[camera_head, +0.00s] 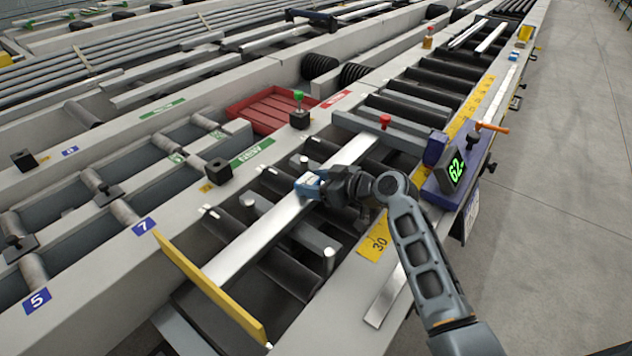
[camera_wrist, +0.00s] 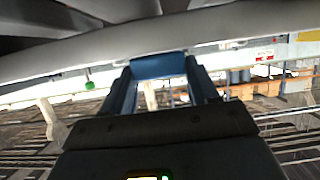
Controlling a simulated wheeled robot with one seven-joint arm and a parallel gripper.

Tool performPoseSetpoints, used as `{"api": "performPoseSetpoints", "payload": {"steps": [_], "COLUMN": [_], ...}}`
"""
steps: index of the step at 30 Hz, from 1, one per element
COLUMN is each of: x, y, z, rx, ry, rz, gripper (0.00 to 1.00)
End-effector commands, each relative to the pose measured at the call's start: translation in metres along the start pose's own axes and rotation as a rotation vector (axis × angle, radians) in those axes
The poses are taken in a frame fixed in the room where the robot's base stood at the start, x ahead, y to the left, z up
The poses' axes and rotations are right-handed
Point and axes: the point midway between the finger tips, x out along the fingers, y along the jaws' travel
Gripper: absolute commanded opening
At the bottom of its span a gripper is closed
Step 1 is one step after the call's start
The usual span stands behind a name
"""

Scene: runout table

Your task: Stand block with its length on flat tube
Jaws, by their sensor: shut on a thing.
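The blue block (camera_head: 308,185) is between the fingers of my gripper (camera_head: 318,187) in the head view. It also shows between the fingertips in the wrist view (camera_wrist: 158,66). My gripper is shut on it and partly hides it. The flat tube (camera_head: 252,241) is a long, pale silver bar lying across the dark rollers. The block is at the tube's upper surface as seen in the head view; I cannot tell whether it touches or hovers just above. The tube runs on past my gripper to the upper right.
A yellow bar (camera_head: 212,290) stands across the tube's near end. A red tray (camera_head: 268,112) and a green-topped knob (camera_head: 299,108) are beyond the rollers. A display reading 62 (camera_head: 455,168) and an orange-handled hammer (camera_head: 490,127) are on the right ledge.

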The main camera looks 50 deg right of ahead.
Motion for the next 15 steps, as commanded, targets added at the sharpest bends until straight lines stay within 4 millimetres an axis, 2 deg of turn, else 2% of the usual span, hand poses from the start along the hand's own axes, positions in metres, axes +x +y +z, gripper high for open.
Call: {"api": "performPoseSetpoints", "payload": {"steps": [2, 3, 11, 15], "x": [0.001, 0.0005, 0.0004, 0.0004], "y": [0.0001, 0.0002, 0.0002, 0.0002], "z": [0.0023, 0.0013, 0.001, 0.0009], "rx": [0.0, 0.0, 0.0, 0.0], "ry": [0.0, 0.0, 0.0, 0.0], "rz": [0.0, 0.0, 0.0, 0.0], "gripper": [0.19, 0.62, 0.87, 0.89]}}
